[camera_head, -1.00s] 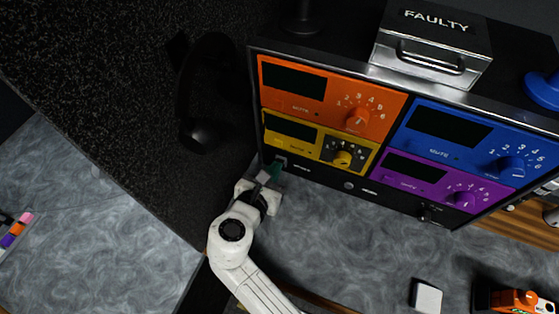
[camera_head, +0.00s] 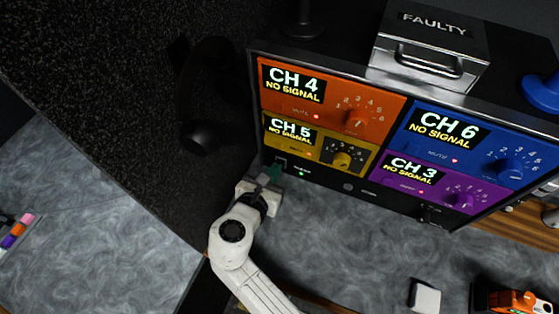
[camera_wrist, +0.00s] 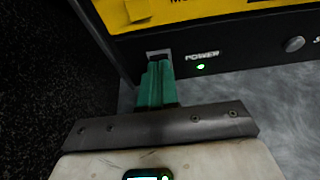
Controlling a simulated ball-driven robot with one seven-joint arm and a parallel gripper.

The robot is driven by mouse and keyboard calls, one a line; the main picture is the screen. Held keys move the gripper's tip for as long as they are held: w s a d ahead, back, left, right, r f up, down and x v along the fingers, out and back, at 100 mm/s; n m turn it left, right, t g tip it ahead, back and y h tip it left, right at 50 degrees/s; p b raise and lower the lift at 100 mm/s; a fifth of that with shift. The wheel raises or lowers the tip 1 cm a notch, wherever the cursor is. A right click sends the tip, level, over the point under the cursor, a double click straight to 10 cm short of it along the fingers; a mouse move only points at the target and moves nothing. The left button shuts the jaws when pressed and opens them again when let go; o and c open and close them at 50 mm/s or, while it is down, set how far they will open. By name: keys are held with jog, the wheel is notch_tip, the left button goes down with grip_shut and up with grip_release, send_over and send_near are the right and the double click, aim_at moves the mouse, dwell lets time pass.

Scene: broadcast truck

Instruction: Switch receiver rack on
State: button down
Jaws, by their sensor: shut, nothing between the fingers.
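The receiver rack (camera_head: 322,187) stands at the upper right in the head view, with orange, yellow, blue and purple receivers. Their screens are lit and read CH 4, CH 5, CH 6 and CH 3, each with NO SIGNAL. A green light glows by the POWER label (camera_wrist: 201,57) on the rack's lower strip. The power switch (camera_wrist: 158,53) sits left of that label, partly hidden by my fingertips. My gripper (camera_head: 272,172) is shut and empty, its green fingers (camera_wrist: 157,82) at the switch; I cannot tell if they touch it.
A metal case marked FAULTY (camera_head: 430,50) and a blue object (camera_head: 543,91) are on top of the rack. A white block (camera_head: 426,297) and an orange object (camera_head: 515,301) lie at the lower right. Grey counter in front is mostly clear.

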jog(key=p+v, duration=0.4)
jog(key=v, duration=0.2)
dwell(0.4)
jog(key=shift+s, duration=0.1)
dwell(0.4)
